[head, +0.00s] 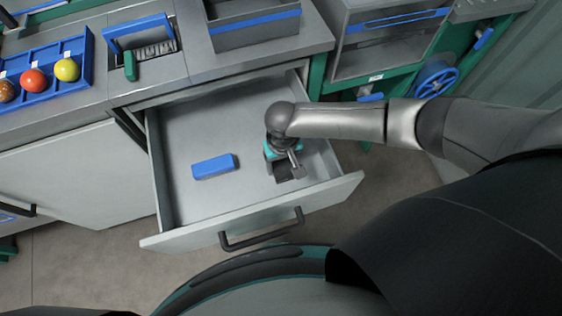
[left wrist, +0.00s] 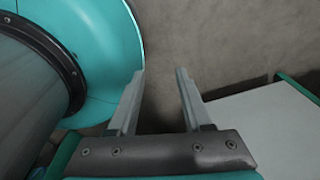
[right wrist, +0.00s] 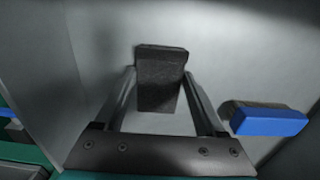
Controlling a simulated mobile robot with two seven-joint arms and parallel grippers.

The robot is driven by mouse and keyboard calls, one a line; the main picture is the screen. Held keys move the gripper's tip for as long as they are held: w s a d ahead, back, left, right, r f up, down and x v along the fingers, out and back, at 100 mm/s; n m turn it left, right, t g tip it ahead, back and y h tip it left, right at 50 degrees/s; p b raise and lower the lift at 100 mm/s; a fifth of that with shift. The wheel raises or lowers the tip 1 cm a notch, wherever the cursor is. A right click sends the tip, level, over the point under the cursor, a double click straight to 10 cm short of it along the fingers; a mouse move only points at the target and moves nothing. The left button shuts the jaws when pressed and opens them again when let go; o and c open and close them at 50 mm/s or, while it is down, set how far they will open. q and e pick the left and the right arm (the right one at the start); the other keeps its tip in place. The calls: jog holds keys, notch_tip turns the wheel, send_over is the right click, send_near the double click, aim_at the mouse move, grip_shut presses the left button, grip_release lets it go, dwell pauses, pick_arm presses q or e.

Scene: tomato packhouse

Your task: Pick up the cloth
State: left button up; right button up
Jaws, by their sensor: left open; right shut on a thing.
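The cloth (right wrist: 160,92) looks like a dark grey folded block with a rough surface. It stands between the fingers of my right gripper (right wrist: 159,76), which is shut on it, inside the open drawer. In the head view my right gripper (head: 287,166) points down into the right part of the drawer, and the cloth (head: 291,172) shows only partly beneath it. I cannot tell whether the cloth touches the drawer floor. My left gripper (left wrist: 161,74) is open and empty in the left wrist view, outside the head view.
The drawer (head: 190,128) is pulled out, with walls around my right gripper. On the counter are a blue rack (head: 87,70) of tomatoes, a blue-handled caddy (head: 150,65) and a grey bin (head: 254,34).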

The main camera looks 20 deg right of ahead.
pick_arm(q)
jog(key=shift+d, duration=0.4)
pick_arm(e)
jog(key=c, duration=0.6)
jog(key=shift+r, duration=0.1)
jog(key=shift+c, duration=0.2)
notch_tip(320, 180, up, 10)
jog(key=f+p, duration=0.1)
jog(key=p, duration=0.3)
notch_tip(320, 180, up, 10)
jog(key=p, duration=0.3)
send_over(282, 166)
pick_arm(q)
notch_tip(282, 166, up, 7)
jog(key=s, duration=0.1)
jog(key=shift+s+d+r, duration=0.2)
jog(key=shift+d, duration=0.15)
pick_arm(e)
jog(key=shift+r, duration=0.45)
